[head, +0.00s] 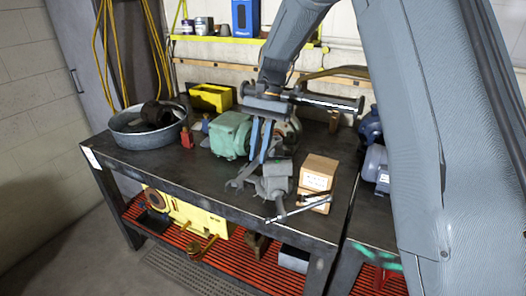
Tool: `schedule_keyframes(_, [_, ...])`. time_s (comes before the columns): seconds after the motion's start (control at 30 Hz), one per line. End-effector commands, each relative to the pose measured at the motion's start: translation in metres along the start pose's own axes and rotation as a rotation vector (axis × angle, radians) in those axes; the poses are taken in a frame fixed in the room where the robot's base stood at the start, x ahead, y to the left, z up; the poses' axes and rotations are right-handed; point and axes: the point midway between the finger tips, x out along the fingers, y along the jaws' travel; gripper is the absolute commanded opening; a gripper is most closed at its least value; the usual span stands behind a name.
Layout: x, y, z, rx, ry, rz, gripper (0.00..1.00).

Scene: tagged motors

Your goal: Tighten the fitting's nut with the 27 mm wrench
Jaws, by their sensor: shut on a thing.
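My gripper (258,160) reaches down over the workbench, with two blue-grey fingers close together. It is shut on a grey wrench (236,184), whose open-looking end shows to the lower left of the fingertips. The size mark on the wrench is too small to read. A grey bench vise (276,181) stands just right of the wrench, near the front edge. I cannot make out the fitting or its nut clearly; my fingers and the vise crowd that spot. I cannot tell whether the wrench touches anything there.
A green motor (230,135) stands behind the vise. A metal tub (125,132), a red bottle (186,138) and a yellow bin (211,97) lie left and behind. The bench's front left (175,172) is clear.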

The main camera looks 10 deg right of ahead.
Motion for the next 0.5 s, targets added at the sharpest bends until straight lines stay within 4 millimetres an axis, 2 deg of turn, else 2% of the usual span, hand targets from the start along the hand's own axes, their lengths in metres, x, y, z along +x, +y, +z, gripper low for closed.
schedule_keyframes(0.5, [-0.0017,-0.0052,0.0002,0.034,0.002,-0.016,0.0])
